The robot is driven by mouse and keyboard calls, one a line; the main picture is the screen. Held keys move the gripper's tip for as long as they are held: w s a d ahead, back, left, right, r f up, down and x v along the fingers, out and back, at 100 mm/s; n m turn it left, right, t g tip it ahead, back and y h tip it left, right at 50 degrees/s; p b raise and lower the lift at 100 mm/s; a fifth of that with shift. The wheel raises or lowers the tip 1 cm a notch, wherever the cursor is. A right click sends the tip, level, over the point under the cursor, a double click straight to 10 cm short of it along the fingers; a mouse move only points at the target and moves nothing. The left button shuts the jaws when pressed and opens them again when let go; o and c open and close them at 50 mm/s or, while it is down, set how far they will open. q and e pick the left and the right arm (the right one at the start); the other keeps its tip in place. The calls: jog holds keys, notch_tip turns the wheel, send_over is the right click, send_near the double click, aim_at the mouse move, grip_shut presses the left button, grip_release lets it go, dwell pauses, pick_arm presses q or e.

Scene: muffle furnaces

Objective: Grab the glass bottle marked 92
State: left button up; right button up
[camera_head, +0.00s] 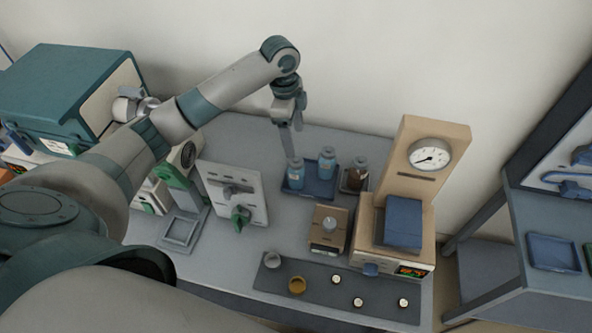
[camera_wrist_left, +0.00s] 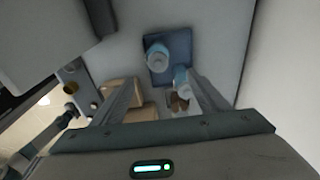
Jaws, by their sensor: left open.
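Two bottles with blue contents, a left one (camera_head: 296,172) and a right one (camera_head: 327,163), stand on a blue tray (camera_head: 319,192). A brown bottle (camera_head: 357,174) stands just right of them. No marking is legible, so I cannot tell which bottle is 92. My left gripper (camera_head: 297,143) points down above and behind the left blue bottle, apart from it. In the left wrist view its fingers (camera_wrist_left: 164,84) are spread and empty. That view shows a blue bottle (camera_wrist_left: 157,54) beyond the fingers, another (camera_wrist_left: 181,80) near the right finger, and the brown one (camera_wrist_left: 179,103). My right gripper is not in view.
A tan stand with a dial (camera_head: 430,154) rises right of the bottles. A small brown box (camera_head: 328,230) stands in front of them. A white panel device (camera_head: 232,190) is to the left. A dark mat (camera_head: 320,290) holds several small dishes.

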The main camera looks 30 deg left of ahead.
pick_arm(q)
jog(key=p, duration=0.1)
send_over(296, 159)
notch_tip(296, 159, down, 4)
jog(key=shift+a+f, duration=0.1)
jog(key=shift+f, duration=0.55)
jog(key=shift+f+p, duration=0.25)
jog(key=shift+p, duration=0.3)
notch_tip(296, 159, down, 4)
jog(key=shift+s+r+p, duration=0.1)
jog(key=shift+s+p, duration=0.05)
jog(key=shift+p, duration=0.9)
jog(key=shift+f, duration=0.45)
